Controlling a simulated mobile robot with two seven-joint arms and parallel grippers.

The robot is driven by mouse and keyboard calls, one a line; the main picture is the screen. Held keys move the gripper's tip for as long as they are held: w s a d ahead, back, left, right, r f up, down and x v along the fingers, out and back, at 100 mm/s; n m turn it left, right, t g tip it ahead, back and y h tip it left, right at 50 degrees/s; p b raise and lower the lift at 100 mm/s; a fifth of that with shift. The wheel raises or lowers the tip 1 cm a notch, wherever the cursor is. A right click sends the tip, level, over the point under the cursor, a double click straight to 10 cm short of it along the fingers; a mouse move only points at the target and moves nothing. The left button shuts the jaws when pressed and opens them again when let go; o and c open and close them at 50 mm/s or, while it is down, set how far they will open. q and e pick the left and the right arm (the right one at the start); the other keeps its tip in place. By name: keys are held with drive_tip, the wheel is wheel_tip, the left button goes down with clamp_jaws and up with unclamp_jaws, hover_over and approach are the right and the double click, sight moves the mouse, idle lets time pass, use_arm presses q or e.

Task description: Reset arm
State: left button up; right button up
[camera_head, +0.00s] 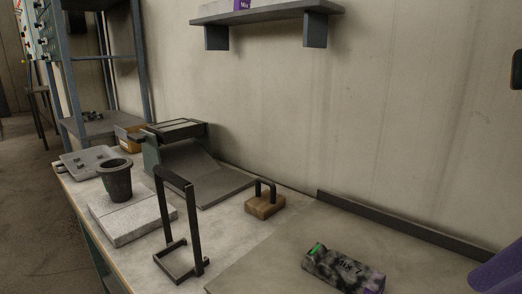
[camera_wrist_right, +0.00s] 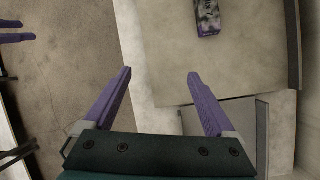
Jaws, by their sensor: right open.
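My right gripper (camera_wrist_right: 160,74) is open in the right wrist view, with its two purple fingers wide apart and nothing between them. It hangs over the edge between the floor and the worktable. A purple part at the lower right corner of the head view looks like part of my right arm or gripper. At the left edge of the right wrist view, two purple bars (camera_wrist_right: 14,38) look like fingers of my left gripper, cut off by the frame. My left gripper does not show in the head view.
The worktable (camera_head: 240,222) holds a dark cup (camera_head: 116,182) on a pale slab (camera_head: 132,223), a black upright frame (camera_head: 198,232), a wooden block with a black handle (camera_head: 264,206) and a mottled block (camera_head: 343,270). A wall shelf (camera_head: 268,10) hangs above.

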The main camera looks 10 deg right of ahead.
drive_tip(key=s+a+r+m+t+p, duration=0.1)
drive_tip(key=a+r+m+p, duration=0.2)
drive_tip(key=r+m+p, duration=0.9)
drive_tip(key=a+r+m+t+p, duration=0.1)
drive_tip(key=a+r+m+p, duration=0.3)
drive_tip(key=r+m+p, duration=0.8)
drive_tip(key=s+d+r+m+g+h+p, duration=0.2)
drive_tip(key=s+d+r+m+p, duration=0.4)
drive_tip(key=m+p, duration=0.9)
wheel_tip(320, 180, up, 3)
drive_tip(key=s+h+p, duration=0.1)
drive_tip(key=s+p, duration=0.1)
drive_tip(key=p, duration=0.2)
drive_tip(key=shift+f, duration=0.15)
drive_tip(key=shift+s, duration=0.15)
